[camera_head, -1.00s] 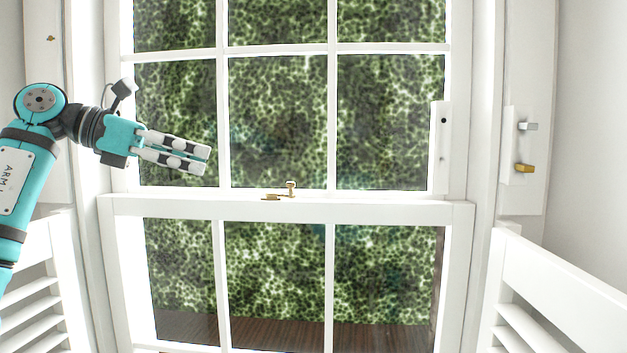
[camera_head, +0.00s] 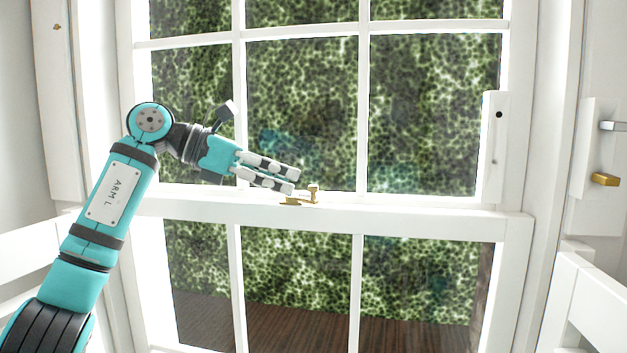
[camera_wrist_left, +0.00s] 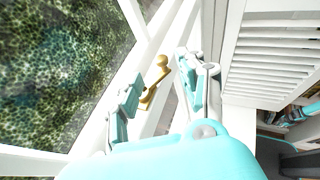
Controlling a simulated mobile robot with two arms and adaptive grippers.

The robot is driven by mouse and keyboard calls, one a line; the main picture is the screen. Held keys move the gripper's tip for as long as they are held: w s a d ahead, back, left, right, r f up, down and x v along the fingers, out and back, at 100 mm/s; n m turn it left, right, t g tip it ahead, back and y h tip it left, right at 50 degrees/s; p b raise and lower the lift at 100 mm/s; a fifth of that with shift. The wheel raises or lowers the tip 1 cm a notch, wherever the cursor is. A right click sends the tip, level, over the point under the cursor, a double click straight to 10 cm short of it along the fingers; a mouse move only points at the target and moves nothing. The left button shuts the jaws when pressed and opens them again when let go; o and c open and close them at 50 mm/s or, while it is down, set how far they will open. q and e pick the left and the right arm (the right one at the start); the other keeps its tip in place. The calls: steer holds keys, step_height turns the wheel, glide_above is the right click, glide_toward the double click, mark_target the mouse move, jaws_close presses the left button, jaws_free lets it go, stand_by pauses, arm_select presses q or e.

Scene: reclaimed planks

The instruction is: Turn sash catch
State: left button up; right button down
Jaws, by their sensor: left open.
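The brass sash catch (camera_head: 303,196) sits on the white meeting rail (camera_head: 420,213) of the window, with a small knob standing up at its right end. My left gripper (camera_head: 297,181) is open, its fingers pointing right and slightly down, just above and left of the catch in the head view. In the left wrist view the catch (camera_wrist_left: 155,82) shows beyond and between the two open fingertips (camera_wrist_left: 160,72). I cannot tell whether a finger touches it. My right gripper is not in view.
A white block with a dark hole (camera_head: 496,145) is on the right stile. A plate with a silver lever and a brass handle (camera_head: 604,180) is on the right frame.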

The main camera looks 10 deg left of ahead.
mark_target(313, 185)
arm_select(q)
steer(key=p+x, duration=0.1)
steer(key=x, duration=0.3)
steer(key=shift+w+d, duration=0.15)
steer(key=shift+d, duration=0.3)
steer(key=shift+w+d+f+p, duration=0.1)
steer(key=shift+d+p, duration=0.25)
steer(key=shift+p, duration=0.05)
steer(key=shift+w+d+f, duration=0.1)
steer(key=shift+d+f, duration=0.05)
steer(key=shift+w+d+f, duration=0.15)
steer(key=c, duration=0.7)
jaws_close()
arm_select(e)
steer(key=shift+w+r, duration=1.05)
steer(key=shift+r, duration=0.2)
